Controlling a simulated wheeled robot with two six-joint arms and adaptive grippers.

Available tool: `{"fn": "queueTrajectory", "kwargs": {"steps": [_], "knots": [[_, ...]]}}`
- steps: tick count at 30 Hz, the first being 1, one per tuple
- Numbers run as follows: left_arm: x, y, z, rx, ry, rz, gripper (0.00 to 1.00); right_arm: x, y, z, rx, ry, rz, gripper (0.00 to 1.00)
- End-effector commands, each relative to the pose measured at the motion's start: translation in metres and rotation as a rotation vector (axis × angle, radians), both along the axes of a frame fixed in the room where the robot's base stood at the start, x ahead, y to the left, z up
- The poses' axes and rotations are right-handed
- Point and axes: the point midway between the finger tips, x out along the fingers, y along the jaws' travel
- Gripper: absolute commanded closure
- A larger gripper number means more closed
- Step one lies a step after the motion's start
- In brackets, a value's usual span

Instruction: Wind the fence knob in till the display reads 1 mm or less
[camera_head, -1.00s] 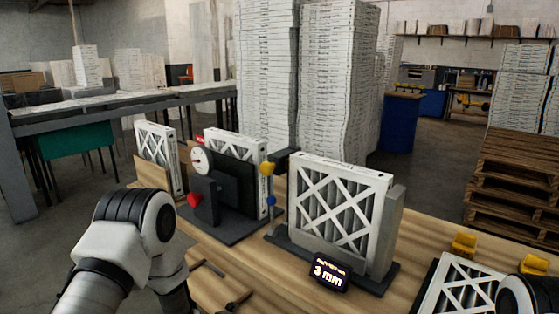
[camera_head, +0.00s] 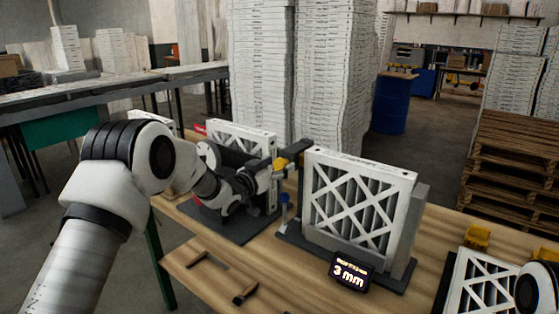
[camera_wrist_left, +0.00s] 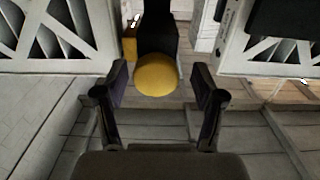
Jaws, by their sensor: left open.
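A yellow knob (camera_head: 279,163) sits on a dark bracket between the two filter fixtures. In the left wrist view the yellow knob (camera_wrist_left: 157,76) shows between the fingertips, with a gap on each side. My left gripper (camera_head: 270,170) is open and reaches the knob from the left; it also shows in the left wrist view (camera_wrist_left: 160,84). The display (camera_head: 349,272) in front of the right fixture reads 3 mm. A boxed filter (camera_head: 358,203) stands upright in that fixture against a grey block (camera_head: 418,215). My right gripper is out of view.
A blue knob (camera_head: 284,198) stands just below the yellow one. My left arm partly hides the left fixture and its filter (camera_head: 240,138). Tools (camera_head: 245,292) lie on the wooden bench at the front. Another filter (camera_head: 477,285) lies at the right.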

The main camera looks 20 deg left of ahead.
Motion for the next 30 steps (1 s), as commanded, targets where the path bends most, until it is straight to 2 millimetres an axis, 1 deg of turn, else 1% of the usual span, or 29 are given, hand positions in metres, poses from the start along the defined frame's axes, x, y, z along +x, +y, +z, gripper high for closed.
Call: {"fn": "queueTrajectory", "kwargs": {"steps": [1, 3, 9, 10, 11, 12, 14, 15, 23, 30], "knots": [[0.005, -0.002, 0.002, 0.001, -0.001, -0.001, 0.31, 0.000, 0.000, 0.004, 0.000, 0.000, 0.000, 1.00], [0.008, -0.003, 0.001, -0.001, -0.001, 0.000, 0.31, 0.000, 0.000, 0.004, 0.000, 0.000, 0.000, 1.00], [0.009, -0.003, -0.001, -0.002, 0.001, 0.000, 0.31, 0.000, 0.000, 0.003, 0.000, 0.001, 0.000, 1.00], [0.009, -0.003, -0.001, -0.002, 0.001, 0.000, 0.38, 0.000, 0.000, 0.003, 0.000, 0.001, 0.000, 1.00], [0.009, -0.003, -0.001, -0.002, 0.001, 0.000, 0.48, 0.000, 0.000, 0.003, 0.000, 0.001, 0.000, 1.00], [0.009, -0.003, -0.001, -0.001, 0.000, 0.000, 0.62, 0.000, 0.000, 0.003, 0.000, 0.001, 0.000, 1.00], [0.009, -0.003, -0.001, -0.001, 0.000, 0.000, 0.84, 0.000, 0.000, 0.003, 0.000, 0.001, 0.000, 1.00], [0.009, -0.003, -0.001, -0.001, 0.000, 0.000, 0.90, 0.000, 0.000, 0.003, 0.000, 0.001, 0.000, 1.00], [0.009, -0.003, -0.001, 0.007, -0.004, 0.000, 0.90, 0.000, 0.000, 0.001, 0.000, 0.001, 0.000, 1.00], [0.008, -0.004, -0.003, 0.073, -0.028, 0.000, 0.90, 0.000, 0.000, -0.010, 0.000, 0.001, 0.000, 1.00]]}}
